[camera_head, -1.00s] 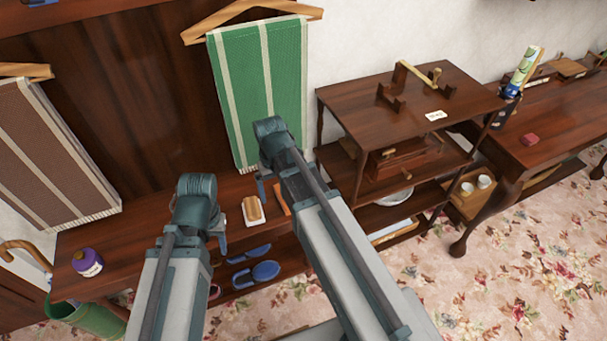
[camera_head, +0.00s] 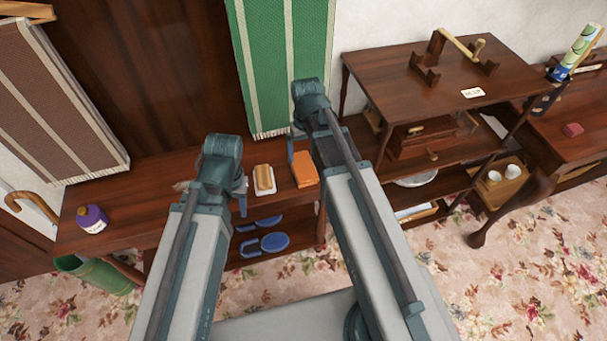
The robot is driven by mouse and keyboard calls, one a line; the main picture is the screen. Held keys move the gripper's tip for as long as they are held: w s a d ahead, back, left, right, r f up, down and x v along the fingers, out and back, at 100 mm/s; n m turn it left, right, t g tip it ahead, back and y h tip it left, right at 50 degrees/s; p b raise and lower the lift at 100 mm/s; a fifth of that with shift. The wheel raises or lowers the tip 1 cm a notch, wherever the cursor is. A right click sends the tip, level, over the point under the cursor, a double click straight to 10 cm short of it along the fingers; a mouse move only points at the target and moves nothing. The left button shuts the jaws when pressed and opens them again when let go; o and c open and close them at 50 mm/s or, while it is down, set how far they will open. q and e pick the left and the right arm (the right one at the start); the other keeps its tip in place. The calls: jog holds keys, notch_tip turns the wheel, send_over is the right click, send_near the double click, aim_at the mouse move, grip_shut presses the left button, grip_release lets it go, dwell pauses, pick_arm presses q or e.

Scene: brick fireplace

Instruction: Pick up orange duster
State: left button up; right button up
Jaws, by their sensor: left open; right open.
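The orange duster (camera_head: 304,169) looks like a flat folded orange cloth. It lies on the dark wooden bench (camera_head: 150,200) below the green striped towel. My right gripper (camera_head: 292,150) is open at the duster's upper left edge. Whether it touches the duster cannot be told, and the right arm covers the bench to the right of it. My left gripper (camera_head: 241,195) is open and empty, to the left of the duster and of a brush. Its fingers are only partly visible behind the wrist.
A wooden brush on a white base (camera_head: 264,179) lies just left of the duster. A purple bottle (camera_head: 91,219) stands at the bench's left end. Blue slippers (camera_head: 274,242) are on the shelf below. The green towel (camera_head: 285,60) hangs behind; a tiered shelf (camera_head: 400,65) stands right.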

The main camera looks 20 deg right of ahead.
aim_at(304, 168)
notch_tip(304, 168, down, 4)
jog(key=shift+r+b, duration=0.25)
jog(key=shift+b, duration=0.95)
pick_arm(q)
notch_tip(304, 168, down, 3)
jog(key=shift+f, duration=0.2)
jog(key=shift+f, duration=0.1)
pick_arm(e)
jog(key=f+b, duration=0.3)
jog(key=w+f+b, duration=0.1)
jog(key=f+b, duration=0.1)
jog(key=shift+a+f, duration=0.15)
jog(key=shift+a, duration=0.05)
pick_arm(q)
notch_tip(304, 168, down, 5)
jog(key=shift+f, duration=0.1)
pick_arm(e)
jog(key=c, duration=1.1)
pick_arm(q)
jog(key=shift+r, duration=0.25)
pick_arm(e)
jog(key=shift+r, duration=0.25)
jog(key=shift+c, duration=0.2)
